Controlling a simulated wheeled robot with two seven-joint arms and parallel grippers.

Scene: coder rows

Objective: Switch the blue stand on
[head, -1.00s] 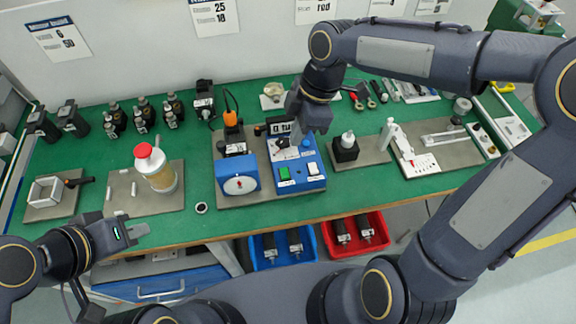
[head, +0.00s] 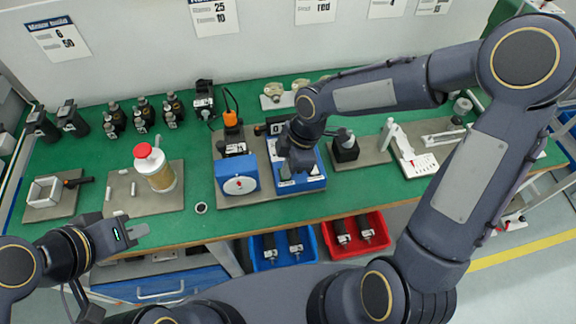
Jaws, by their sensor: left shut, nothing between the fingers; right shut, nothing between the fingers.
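The blue stand (head: 314,183) sits on a grey base plate near the middle of the green bench. Its blue box with a white round dial (head: 240,185) stands on the left part of the same plate. My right gripper (head: 300,168) is shut and empty, pointing down over the stand's control face. It hides most of that face, including the green switch; whether it touches cannot be told. My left gripper (head: 140,232) is shut and empty in front of the bench at the lower left, away from the stand.
A bottle with a red cap (head: 155,167) stands on a plate left of the stand. A black block (head: 345,150) stands on a plate to the right. Blue (head: 258,262) and red (head: 330,238) bins sit below the bench front.

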